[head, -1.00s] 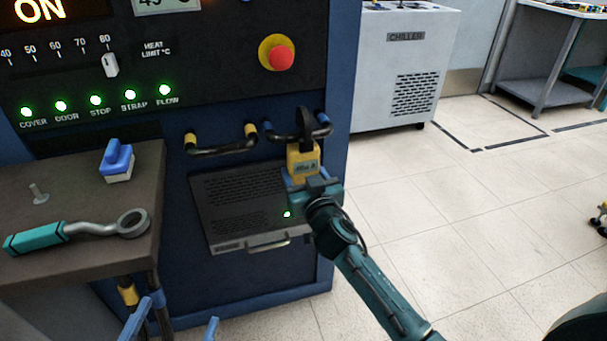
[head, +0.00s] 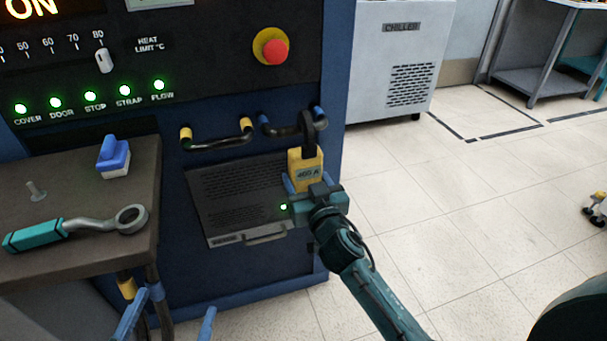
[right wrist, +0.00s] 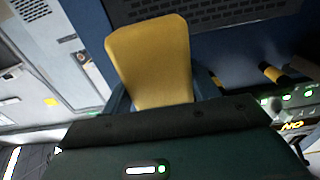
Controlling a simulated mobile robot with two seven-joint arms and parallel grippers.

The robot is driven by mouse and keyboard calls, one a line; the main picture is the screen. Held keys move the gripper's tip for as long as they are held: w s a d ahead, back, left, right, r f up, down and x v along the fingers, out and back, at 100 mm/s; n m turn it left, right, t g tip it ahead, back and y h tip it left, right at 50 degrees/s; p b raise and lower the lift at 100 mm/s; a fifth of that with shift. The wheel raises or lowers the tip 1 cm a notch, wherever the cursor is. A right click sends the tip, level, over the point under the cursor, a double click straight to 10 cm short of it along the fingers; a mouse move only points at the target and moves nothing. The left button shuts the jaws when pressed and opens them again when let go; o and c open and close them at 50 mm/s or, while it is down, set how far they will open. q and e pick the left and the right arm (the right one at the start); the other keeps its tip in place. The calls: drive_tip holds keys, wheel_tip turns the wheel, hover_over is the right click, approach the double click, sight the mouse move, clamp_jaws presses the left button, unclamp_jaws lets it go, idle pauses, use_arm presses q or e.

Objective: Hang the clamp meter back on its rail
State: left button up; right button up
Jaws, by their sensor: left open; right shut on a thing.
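The clamp meter (head: 306,168) is a yellow body with a small display and a dark jaw loop on top. My right gripper (head: 307,187) is shut on its lower body and holds it upright in front of the blue cabinet. In the right wrist view the yellow back of the meter (right wrist: 152,62) sits between the blue fingers. The meter's jaw overlaps the right part of the blue-ended rail (head: 280,131); I cannot tell whether it is around the bar. A yellow-ended rail (head: 215,145) is left of it, empty. My left gripper (head: 174,305) is open and empty at the bottom left.
A brown table (head: 85,225) at left bears a teal-handled ring wrench (head: 75,230), a blue-and-white block (head: 114,157) and a metal pin (head: 36,191). A vented drawer (head: 240,195) is below the rails. A red stop button (head: 273,49) is above.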

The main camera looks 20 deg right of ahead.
drive_tip(key=shift+s+r, duration=0.1)
drive_tip(key=shift+s, duration=1.4)
